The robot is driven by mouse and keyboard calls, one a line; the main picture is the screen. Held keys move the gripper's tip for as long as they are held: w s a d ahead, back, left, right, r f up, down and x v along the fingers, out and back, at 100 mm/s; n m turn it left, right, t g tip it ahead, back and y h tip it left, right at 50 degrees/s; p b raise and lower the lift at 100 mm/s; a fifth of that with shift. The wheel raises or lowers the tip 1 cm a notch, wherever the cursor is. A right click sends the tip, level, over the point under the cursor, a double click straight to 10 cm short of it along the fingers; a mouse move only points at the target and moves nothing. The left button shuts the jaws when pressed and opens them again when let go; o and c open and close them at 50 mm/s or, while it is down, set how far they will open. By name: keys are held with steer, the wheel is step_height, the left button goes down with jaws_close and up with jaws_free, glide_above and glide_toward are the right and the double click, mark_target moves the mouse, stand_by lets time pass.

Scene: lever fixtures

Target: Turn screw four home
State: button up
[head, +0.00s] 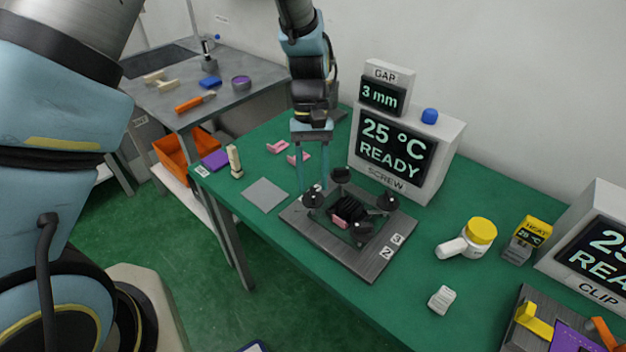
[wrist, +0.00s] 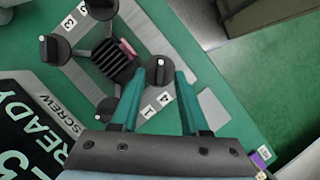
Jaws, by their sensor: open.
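The screw fixture is a grey plate (head: 365,262) with black knobs around a dark ribbed block (head: 346,210). The knob nearest label 4, which I take as screw four (wrist: 157,68), is black with a pale mark on top; it also shows at the fixture's left in the head view (head: 312,199). My gripper (wrist: 159,74) is open, its teal fingers pointing down with the tips on either side of this knob. A gap shows on both sides; I cannot tell how deep the tips reach. Label 4 (wrist: 165,98) lies between the fingers. The screen (head: 398,142) reads 25 °C READY, with 3 mm above.
Another knob (wrist: 110,108) stands close to my left finger in the wrist view. A grey square (head: 265,194) lies left of the fixture. Pink pieces (head: 298,157) lie behind it.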

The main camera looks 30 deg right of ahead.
steer(key=shift+x, duration=0.95)
jaws_close()
